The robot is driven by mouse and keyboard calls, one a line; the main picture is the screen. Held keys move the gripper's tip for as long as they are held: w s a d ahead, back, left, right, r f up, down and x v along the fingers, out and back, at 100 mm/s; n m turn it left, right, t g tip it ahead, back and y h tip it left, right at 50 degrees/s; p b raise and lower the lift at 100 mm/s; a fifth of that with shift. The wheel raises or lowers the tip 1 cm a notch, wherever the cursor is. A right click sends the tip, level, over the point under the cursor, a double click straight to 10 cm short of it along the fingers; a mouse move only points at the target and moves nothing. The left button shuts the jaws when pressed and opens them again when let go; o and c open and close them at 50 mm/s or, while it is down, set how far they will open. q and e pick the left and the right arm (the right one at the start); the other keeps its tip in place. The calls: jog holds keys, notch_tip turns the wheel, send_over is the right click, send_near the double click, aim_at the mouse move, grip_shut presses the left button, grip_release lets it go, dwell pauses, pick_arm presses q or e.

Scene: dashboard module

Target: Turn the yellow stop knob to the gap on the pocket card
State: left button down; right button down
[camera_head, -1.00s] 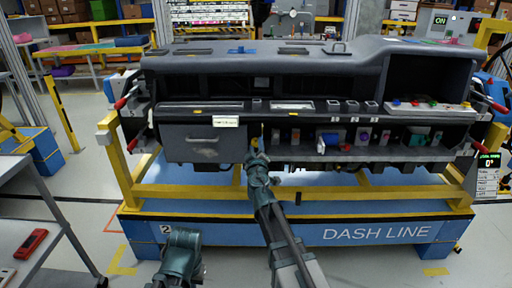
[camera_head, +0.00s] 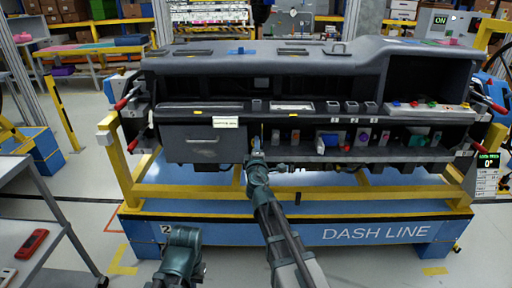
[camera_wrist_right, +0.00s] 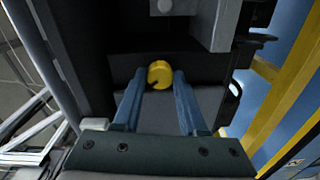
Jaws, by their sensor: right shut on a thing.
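The yellow stop knob (camera_wrist_right: 160,74) is a small round knob in the right wrist view, with a dark notch at its lower left edge. The fingers of my right gripper (camera_wrist_right: 158,78) are shut on it, one on each side. In the head view my right gripper (camera_head: 257,150) is at the dashboard front, just right of the handled grey compartment, and covers the knob. A white label card (camera_head: 226,122) is above that compartment; its print is too small to read, and I cannot tell if it is the pocket card. My left gripper's fingers do not show.
The grey dashboard (camera_head: 300,64) sits on a yellow and blue stand. Its open shelf right of my gripper holds several small coloured parts. A display (camera_head: 488,162) at the right reads 0°. A grey cart (camera_head: 30,215) with a red device stands at the left.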

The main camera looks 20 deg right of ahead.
jog(key=shift+n, duration=0.6)
jog(key=shift+c, duration=2.2)
grip_release()
jog(key=shift+s, duration=0.1)
